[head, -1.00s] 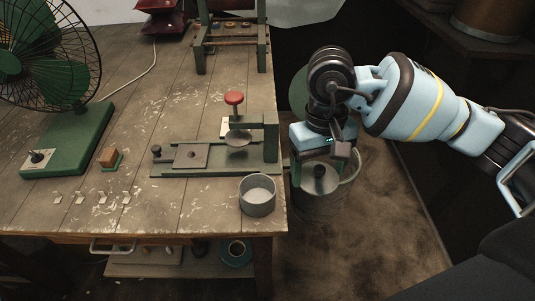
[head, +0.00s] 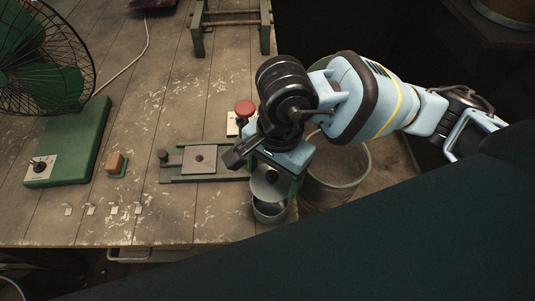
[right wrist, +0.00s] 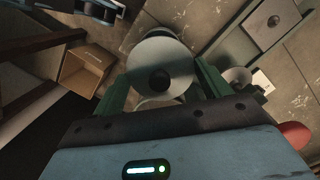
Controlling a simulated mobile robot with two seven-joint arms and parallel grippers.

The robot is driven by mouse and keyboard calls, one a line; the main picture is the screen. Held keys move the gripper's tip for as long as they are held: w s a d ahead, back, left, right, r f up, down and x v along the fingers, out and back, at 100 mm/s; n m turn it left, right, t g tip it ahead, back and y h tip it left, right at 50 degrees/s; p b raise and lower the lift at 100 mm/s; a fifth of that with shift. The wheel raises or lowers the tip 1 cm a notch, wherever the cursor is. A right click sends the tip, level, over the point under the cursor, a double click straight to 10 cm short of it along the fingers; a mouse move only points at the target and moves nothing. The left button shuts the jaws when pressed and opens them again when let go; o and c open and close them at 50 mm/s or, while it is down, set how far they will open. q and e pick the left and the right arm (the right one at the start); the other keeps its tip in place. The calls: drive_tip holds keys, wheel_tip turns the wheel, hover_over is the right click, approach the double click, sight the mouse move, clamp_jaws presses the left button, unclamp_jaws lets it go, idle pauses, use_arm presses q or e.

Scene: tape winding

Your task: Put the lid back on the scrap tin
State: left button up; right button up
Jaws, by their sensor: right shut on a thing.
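The scrap tin (head: 268,215) is a small grey round can at the table's right front corner. Its opening is partly visible under my right gripper. The lid (right wrist: 150,58) is a grey disc with a dark knob in the right wrist view, between the two green fingers of my right gripper (right wrist: 162,88). In the head view the lid (head: 262,188) shows beneath the right gripper (head: 272,180), over the back part of the tin. I cannot tell whether the lid touches the tin's rim. My left gripper is not in view.
A larger metal bucket (head: 335,170) stands beside the table, right of the tin. A green fixture with a metal plate (head: 199,159) lies left of the tin, with a red knob (head: 244,108) behind it. A fan (head: 75,145) stands at left. A cardboard box (right wrist: 86,72) shows in the wrist view.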

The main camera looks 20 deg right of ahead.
sight(273, 185)
drive_tip(key=shift+s+a, duration=0.1)
drive_tip(key=shift+s, duration=0.05)
drive_tip(key=shift+f, duration=0.1)
drive_tip(key=shift+f+b, duration=0.95)
drive_tip(key=shift+f, duration=0.95)
drive_tip(key=shift+f+b, duration=0.8)
drive_tip(key=shift+f, duration=0.35)
use_arm(q)
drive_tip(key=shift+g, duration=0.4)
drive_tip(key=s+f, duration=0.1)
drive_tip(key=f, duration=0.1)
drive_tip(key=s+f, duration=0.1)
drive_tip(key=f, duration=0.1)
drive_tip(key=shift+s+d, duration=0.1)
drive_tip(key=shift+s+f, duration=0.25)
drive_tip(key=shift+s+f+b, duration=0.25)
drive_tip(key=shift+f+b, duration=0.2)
drive_tip(key=shift+b, duration=0.15)
use_arm(e)
drive_tip(key=shift+f, duration=0.15)
